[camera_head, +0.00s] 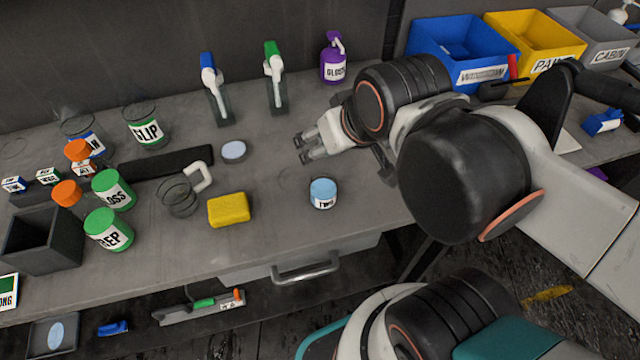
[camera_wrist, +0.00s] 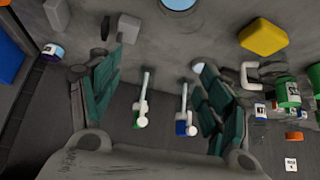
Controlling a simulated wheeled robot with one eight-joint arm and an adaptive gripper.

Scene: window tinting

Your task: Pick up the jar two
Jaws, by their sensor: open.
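Jar two is a small jar with a light blue lid and a white label reading "TWO" (camera_head: 323,193). It stands upright near the front edge of the grey workbench (camera_head: 270,215). In the wrist view, its light blue top (camera_wrist: 181,3) is cut off by the upper edge. My gripper (camera_head: 303,149) is open and empty above the bench, behind and slightly left of the jar, apart from it. In the wrist view, the teal-padded fingers (camera_wrist: 160,90) are spread wide with nothing held between them.
A yellow sponge (camera_head: 229,209), a clear mug with a white handle (camera_head: 180,195) and a pale disc (camera_head: 233,150) lie left of the jar. Blue (camera_head: 214,90) and green (camera_head: 274,78) bottles and a purple GLOSS bottle (camera_head: 334,62) stand behind. Bench around the jar is clear.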

